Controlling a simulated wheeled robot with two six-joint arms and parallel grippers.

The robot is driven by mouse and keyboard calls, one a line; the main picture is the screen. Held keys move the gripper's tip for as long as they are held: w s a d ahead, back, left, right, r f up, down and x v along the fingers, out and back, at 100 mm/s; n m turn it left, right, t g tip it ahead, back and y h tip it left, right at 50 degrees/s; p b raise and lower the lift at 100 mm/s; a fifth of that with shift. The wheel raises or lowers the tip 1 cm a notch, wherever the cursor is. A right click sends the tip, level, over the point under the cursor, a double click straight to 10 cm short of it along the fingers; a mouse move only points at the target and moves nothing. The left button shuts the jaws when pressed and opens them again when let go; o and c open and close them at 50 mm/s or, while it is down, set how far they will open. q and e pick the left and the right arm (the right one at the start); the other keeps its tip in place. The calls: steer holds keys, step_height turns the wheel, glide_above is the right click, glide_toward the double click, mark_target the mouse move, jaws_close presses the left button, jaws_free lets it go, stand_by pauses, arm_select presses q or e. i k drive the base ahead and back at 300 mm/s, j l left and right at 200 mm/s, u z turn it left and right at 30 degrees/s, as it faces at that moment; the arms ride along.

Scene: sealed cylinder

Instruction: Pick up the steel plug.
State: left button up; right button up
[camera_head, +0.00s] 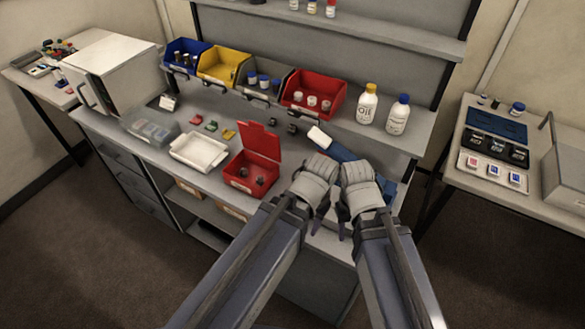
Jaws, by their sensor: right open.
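I cannot make out the steel plug for certain. Small dark pieces (260,181) lie in the open red box (247,160) on the bench, too small to identify. My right gripper (342,228) is open over the bench's front edge, right of the red box. My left gripper (318,220) is close beside it on the left; its jaws are too small and dark to read. Both wrists hide part of the bench. A blue object with a white end (319,137) lies partly hidden behind them.
A white tray (199,151) and a clear box (150,129) stand left of the red box. Blue, yellow, grey and red bins (313,95) line the back. Two bottles (367,104) stand at right. A side table (462,150) holds a blue case (497,124).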

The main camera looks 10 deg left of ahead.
mark_target(244, 173)
steer(key=j+z, duration=0.1)
steer(key=z, duration=0.95)
steer(key=k+j, duration=0.6)
steer(key=j, duration=0.55)
